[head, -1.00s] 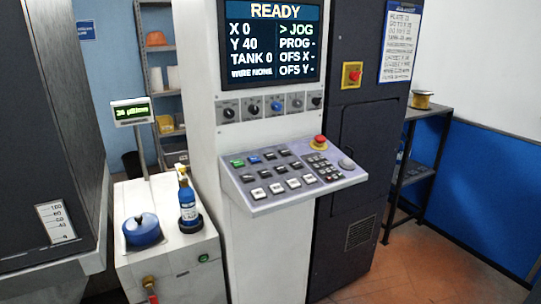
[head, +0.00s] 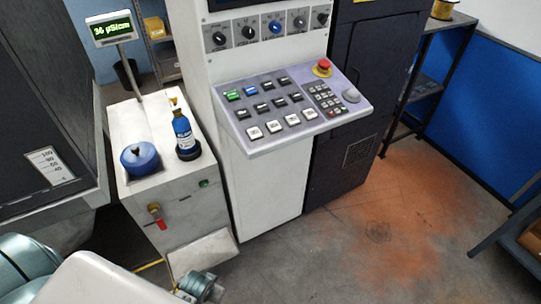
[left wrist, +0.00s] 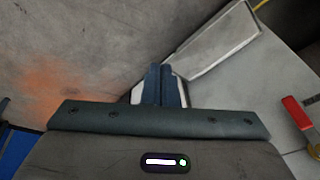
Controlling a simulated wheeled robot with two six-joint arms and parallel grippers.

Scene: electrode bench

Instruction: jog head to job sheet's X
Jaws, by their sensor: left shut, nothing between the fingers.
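The control panel (head: 290,105) of the machine console stands in the middle of the head view, with green, blue, black and white keys and a red emergency stop (head: 323,66). A row of knobs (head: 275,28) sits above it. Only the bottom edge of the screen (head: 250,4) shows, so its readings are hidden. The job sheet is out of view. My left gripper (left wrist: 160,85) is shut and empty in the left wrist view, above the grey floor and away from the keys. My right gripper is not in view.
A white cabinet (head: 175,205) left of the console carries a blue pot (head: 140,158), a blue bottle (head: 183,132) and a readout (head: 110,28). A red valve handle (left wrist: 297,112) is near my left gripper. Floor to the right (head: 390,220) is clear; a dark shelf (head: 425,90) stands beyond.

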